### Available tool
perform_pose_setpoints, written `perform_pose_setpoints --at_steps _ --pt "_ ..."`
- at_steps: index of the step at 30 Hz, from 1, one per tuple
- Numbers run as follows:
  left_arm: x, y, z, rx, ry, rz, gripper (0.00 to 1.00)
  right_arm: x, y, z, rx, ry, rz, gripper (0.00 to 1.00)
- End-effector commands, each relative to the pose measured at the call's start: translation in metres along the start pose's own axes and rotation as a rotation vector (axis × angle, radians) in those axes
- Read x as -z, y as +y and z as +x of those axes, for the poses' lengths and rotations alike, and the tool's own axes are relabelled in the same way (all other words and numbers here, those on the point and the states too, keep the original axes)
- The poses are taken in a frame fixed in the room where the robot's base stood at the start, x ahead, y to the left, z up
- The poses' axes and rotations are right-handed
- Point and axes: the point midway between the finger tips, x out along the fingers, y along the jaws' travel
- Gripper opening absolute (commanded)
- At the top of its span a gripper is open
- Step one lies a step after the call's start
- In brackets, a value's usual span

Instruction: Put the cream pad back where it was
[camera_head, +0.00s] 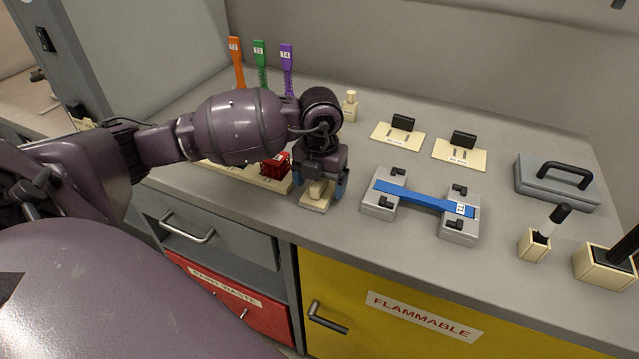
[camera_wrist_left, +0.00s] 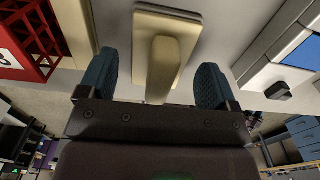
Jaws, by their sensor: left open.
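The cream pad (camera_head: 313,206) is a flat cream plate with an upright grip; it rests on the grey bench near the front edge. My left gripper (camera_head: 321,188) points down over it, open. In the left wrist view the pad (camera_wrist_left: 144,20) lies ahead, and its cream grip (camera_wrist_left: 163,62) stands between the two spread dark blue fingers (camera_wrist_left: 155,82). Gaps show on both sides of the grip. My gripper partly hides the pad in the head view. My right gripper is not in view.
A red lattice block (camera_head: 275,167) on a cream strip sits close left. A grey fixture with a blue bar (camera_head: 415,198) stands to the right. Behind are a small cream bottle (camera_head: 350,106) and two cream plates with black grips (camera_head: 398,139) (camera_head: 460,154). Bench between the pad and fixture is clear.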

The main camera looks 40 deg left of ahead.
Motion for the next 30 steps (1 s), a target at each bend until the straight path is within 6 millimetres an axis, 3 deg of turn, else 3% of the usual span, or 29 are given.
perform_pose_setpoints --at_steps 15,21,30 --pt "0.000 0.000 -0.095 0.000 -0.005 0.002 0.84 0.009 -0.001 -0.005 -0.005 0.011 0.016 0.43" --pt "0.000 0.000 -0.111 -0.001 -0.002 0.001 0.84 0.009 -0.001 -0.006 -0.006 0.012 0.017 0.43" --pt "0.000 0.000 -0.114 -0.001 -0.001 0.000 0.84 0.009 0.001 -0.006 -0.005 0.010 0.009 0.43"
